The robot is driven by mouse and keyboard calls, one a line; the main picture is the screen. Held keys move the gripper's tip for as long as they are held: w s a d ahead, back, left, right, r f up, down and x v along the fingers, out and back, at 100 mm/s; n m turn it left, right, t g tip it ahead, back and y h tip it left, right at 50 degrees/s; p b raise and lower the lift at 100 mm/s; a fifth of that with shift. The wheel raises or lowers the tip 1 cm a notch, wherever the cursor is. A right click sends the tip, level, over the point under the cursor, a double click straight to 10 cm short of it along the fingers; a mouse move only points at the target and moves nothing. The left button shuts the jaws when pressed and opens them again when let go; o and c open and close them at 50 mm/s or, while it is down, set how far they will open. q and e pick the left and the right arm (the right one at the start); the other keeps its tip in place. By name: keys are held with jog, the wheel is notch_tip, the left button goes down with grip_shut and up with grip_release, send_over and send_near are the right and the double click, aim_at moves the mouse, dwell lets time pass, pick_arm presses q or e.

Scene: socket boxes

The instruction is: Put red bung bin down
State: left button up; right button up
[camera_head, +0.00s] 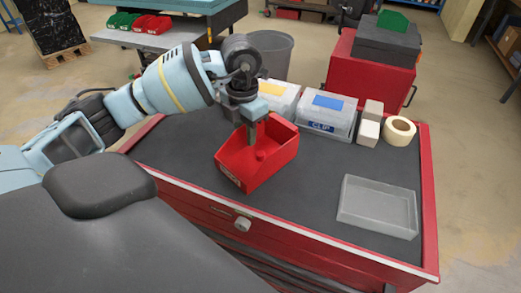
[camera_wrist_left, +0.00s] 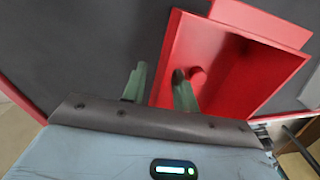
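The red bin (camera_head: 262,172) appears to rest on the dark mat of the red workbench (camera_head: 330,188). A red bung (camera_head: 260,154) shows inside it; the bung (camera_wrist_left: 197,77) also appears in the left wrist view. My right gripper is not in view.
A clear empty tray (camera_head: 378,206) lies to the right. The mat between bin and tray is free.

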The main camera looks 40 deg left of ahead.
pick_arm(q)
grip_shut()
jog(key=shift+r, duration=0.1)
dwell(0.3)
jog(key=shift+r, duration=1.6)
jog(key=s+d, duration=0.2)
jog(key=s, duration=0.3)
jog(key=s+d+r, duration=0.1)
jog(key=s+d, duration=0.1)
jog(key=s, duration=0.3)
jog(key=s+d, duration=0.2)
jog(key=s, duration=0.2)
jog(key=shift+s+d+r+b, duration=0.1)
jog(key=shift+s+r+b, duration=0.2)
jog(key=shift+s+b, duration=0.1)
